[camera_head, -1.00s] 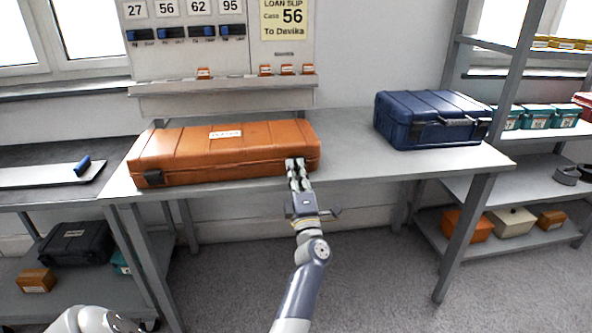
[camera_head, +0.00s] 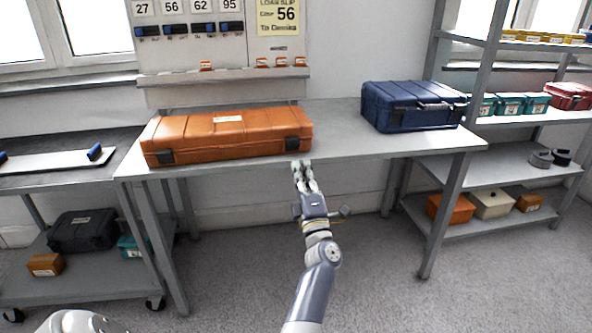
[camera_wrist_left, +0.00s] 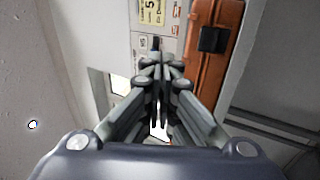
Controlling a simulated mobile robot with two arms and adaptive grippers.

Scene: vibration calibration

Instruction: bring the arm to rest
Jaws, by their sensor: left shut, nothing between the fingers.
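My left gripper (camera_head: 302,168) reaches up from the bottom middle of the head view. Its fingers are shut with nothing between them. The fingertips show at the table's front edge, just below the right end of the orange case (camera_head: 235,133), with a small gap in the picture. In the left wrist view the closed fingers (camera_wrist_left: 160,75) fill the middle, and the orange case (camera_wrist_left: 212,75) stands to their right. My right gripper is not in view.
A blue case (camera_head: 410,105) stands on the right of the grey table (camera_head: 350,140). A board with a loan slip (camera_head: 280,18) is behind. A shelf rack (camera_head: 455,140) stands right, a cart (camera_head: 90,170) left. The floor in front is clear.

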